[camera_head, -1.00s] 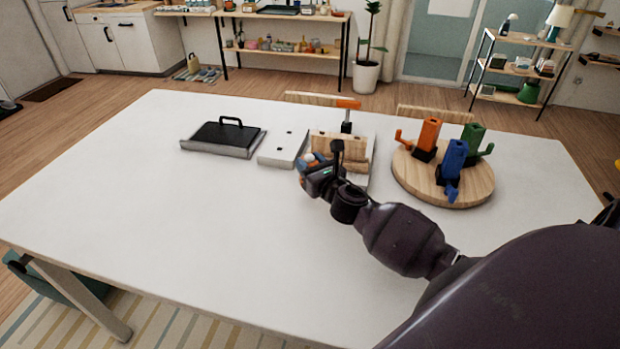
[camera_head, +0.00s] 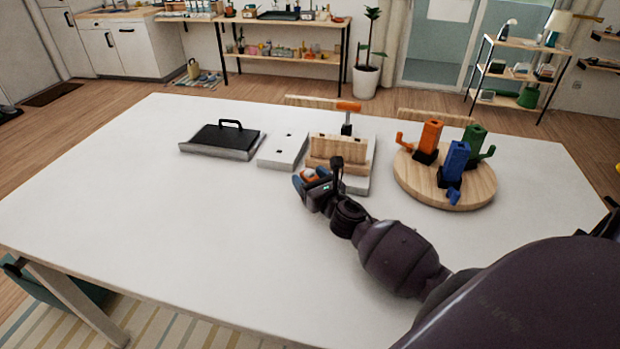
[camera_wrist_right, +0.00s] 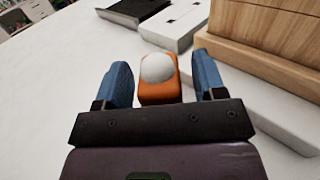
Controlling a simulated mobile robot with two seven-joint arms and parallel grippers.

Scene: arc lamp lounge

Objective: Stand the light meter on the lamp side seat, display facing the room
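The light meter (camera_wrist_right: 158,82), a small orange body with a white dome, sits between the blue fingers of my right gripper (camera_wrist_right: 163,85). In the head view it shows as a small orange and white spot (camera_head: 309,175) at the gripper, just in front of a wooden block. Narrow gaps show beside it in the wrist view, but it has travelled with the fingers. Its display is not visible. The wooden block (camera_head: 337,150) has dark slots on top and stands on a white base (camera_head: 356,184). I cannot tell which place is the lamp side seat. My left gripper is out of view.
A white plate with small dark holes (camera_head: 283,150) and a grey tray with a black handled lid (camera_head: 222,139) lie left of the block. A round wooden board (camera_head: 447,190) at right carries orange, blue and green holders. The front-left of the table (camera_head: 160,220) is clear.

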